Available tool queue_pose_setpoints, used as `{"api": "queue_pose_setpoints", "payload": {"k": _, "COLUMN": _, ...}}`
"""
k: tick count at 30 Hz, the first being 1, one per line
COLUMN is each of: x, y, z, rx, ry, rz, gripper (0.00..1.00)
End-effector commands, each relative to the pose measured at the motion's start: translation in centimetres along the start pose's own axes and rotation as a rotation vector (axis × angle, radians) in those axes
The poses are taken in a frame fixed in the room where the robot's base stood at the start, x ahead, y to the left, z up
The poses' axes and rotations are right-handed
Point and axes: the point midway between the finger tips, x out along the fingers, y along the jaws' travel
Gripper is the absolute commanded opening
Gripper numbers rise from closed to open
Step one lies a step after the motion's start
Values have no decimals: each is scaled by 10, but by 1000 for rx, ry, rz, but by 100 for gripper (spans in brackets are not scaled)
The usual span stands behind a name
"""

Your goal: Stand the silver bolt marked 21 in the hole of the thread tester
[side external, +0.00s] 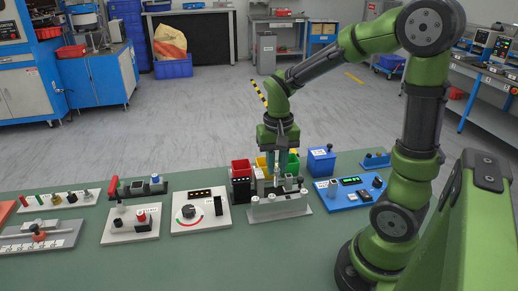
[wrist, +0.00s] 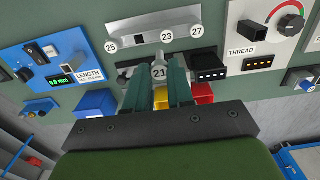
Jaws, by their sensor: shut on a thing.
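My gripper (side external: 276,172) points down over the grey bolt rack (side external: 280,212). In the wrist view its two teal fingers (wrist: 160,84) are closed on the silver bolt marked 21 (wrist: 159,73). In the side view the fingers and rack bolts overlap, so I cannot tell how far this bolt is clear of what is below. The thread tester (side external: 200,214) is a white plate with a dial and an upright black block, left of the rack. In the wrist view the tester (wrist: 283,42) is at upper right; its black block has a dark opening.
The rack (wrist: 183,23) shows labels 23, 25 and 27. A black box with indicators (side external: 241,188) stands between tester and rack. Red (side external: 240,166), yellow (side external: 261,163) and green (side external: 294,162) bins stand behind. A blue length gauge (side external: 347,193) is to the right.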

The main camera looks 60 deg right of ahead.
Motion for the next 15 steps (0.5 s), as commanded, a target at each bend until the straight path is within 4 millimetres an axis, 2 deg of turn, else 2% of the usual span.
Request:
{"api": "queue_pose_setpoints", "payload": {"k": 1, "x": -6, "y": -20, "z": -6, "rx": -10, "ry": 2, "rz": 0, "gripper": 0}}
{"api": "queue_pose_setpoints", "payload": {"k": 3, "x": -15, "y": -47, "z": -11, "rx": -12, "ry": 2, "rz": 1, "gripper": 0}}
{"api": "queue_pose_setpoints", "payload": {"k": 9, "x": -37, "y": -117, "z": -13, "rx": -9, "ry": 1, "rz": 1, "gripper": 0}}
{"api": "queue_pose_setpoints", "payload": {"k": 12, "x": -44, "y": -140, "z": -9, "rx": -6, "ry": 0, "rz": -1, "gripper": 0}}
{"api": "queue_pose_setpoints", "payload": {"k": 15, "x": -47, "y": -152, "z": -7, "rx": -2, "ry": 0, "rz": -1, "gripper": 0}}
